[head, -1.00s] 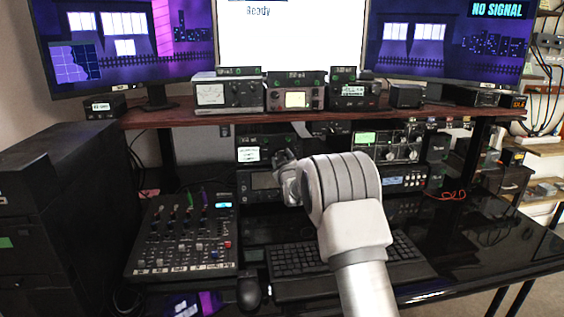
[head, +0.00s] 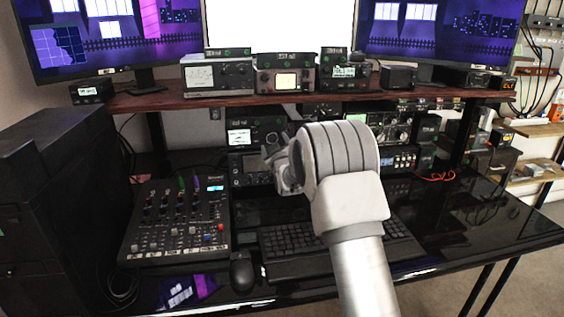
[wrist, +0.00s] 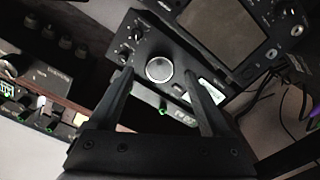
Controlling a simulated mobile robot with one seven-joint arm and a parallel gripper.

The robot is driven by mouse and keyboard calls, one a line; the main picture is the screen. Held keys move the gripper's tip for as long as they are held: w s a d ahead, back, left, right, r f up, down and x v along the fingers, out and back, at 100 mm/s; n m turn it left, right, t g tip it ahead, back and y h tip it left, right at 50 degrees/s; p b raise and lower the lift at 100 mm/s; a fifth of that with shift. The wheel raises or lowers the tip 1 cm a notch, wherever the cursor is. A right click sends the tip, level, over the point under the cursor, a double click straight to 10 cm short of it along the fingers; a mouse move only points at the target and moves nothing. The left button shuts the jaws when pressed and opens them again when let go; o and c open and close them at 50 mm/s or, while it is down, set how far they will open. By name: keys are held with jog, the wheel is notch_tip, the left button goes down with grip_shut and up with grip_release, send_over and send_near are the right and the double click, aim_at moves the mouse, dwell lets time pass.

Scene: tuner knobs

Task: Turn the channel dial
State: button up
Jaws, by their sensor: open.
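A round silver knob (wrist: 159,69) stands on the front of a black radio unit (wrist: 150,45) in the wrist view. I take it to be the channel dial, though its label cannot be read. My gripper (wrist: 157,76) is open, with one black finger on either side of the knob in the picture. I cannot tell whether the fingers touch it or how far off it is. In the head view my gripper (head: 276,165) is at the small radio with a lit white display (head: 240,137), and my arm hides part of the equipment there.
A unit with a large dark screen (wrist: 220,35) lies close beside the radio. A row of radios sits on the wooden shelf (head: 225,101) above. A mixer (head: 180,220), a mouse (head: 242,272) and a keyboard (head: 290,240) lie on the glossy black desk, which has clear room at right.

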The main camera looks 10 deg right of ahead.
jog(key=s+p, duration=0.1)
jog(key=s, duration=1.3)
jog(key=shift+s+r, duration=0.1)
jog(key=shift+s, duration=0.05)
dwell(1.0)
jog(key=s+r+m+g, duration=0.15)
jog(key=s+g, duration=0.25)
jog(key=s, duration=1)
jog(key=s+r+m+g+p, duration=0.1)
jog(key=s+m+g, duration=0.25)
jog(key=s, duration=0.95)
jog(key=s+r+m+g, duration=0.15)
jog(key=s+g, duration=0.35)
jog(key=s, duration=0.9)
notch_tip(320, 180, up, 16)
jog(key=p, duration=1.6)
jog(key=shift+w+r+p, duration=0.2)
jog(key=shift+w+p, duration=0.1)
jog(key=shift+w, duration=0.15)
